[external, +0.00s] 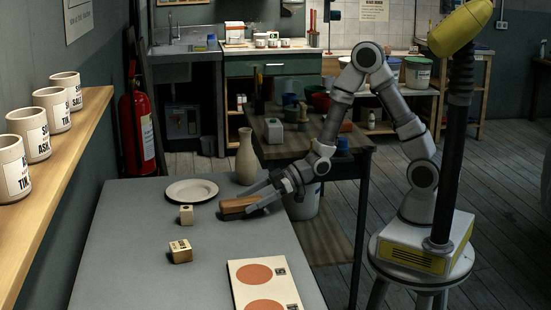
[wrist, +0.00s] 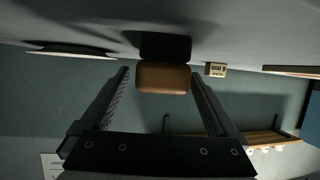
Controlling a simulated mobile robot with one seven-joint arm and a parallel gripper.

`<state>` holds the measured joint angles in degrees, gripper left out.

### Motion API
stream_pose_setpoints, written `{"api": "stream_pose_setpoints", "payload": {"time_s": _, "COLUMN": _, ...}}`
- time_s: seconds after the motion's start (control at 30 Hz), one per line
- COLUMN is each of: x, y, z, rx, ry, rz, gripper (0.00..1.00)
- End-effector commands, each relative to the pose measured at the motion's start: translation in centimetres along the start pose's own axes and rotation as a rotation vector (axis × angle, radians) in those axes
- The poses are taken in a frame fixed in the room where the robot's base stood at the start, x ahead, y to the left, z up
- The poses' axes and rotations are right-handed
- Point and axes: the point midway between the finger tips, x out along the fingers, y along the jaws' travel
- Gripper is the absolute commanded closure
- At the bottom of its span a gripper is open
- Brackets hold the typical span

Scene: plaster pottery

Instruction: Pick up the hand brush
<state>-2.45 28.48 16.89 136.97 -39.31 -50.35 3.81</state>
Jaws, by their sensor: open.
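The hand brush (external: 234,207) lies on the grey table near its right side, a brown wooden block in the external view. In the wrist view its rounded brown wooden end (wrist: 163,79) faces me, with a dark part (wrist: 165,46) against the table surface. My gripper (external: 252,200) is low over the table at the right end of the brush. In the wrist view my gripper (wrist: 160,78) is open, with one finger on each side of the brush and a visible gap to each. Whether the fingertips reach past the brush's near end is hard to tell.
A white plate (external: 192,191) and a tall vase (external: 247,160) stand behind the brush. A small block (external: 186,215) and a printed wooden cube (external: 180,252) are to its left. A board with orange circles (external: 264,290) lies in front. Mugs line a shelf (external: 62,165) at left.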

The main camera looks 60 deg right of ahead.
Motion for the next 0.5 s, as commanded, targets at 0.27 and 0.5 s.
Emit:
{"api": "stream_pose_setpoints", "payload": {"time_s": 0.27, "x": 2.8, "y": -0.1, "z": -0.1, "rx": 0.001, "ry": -0.001, "rz": 0.000, "gripper": 0.05}}
{"api": "stream_pose_setpoints", "payload": {"time_s": 0.5, "x": 2.8, "y": -0.1, "z": -0.1, "rx": 0.001, "ry": -0.001, "rz": 0.001, "gripper": 0.14}}
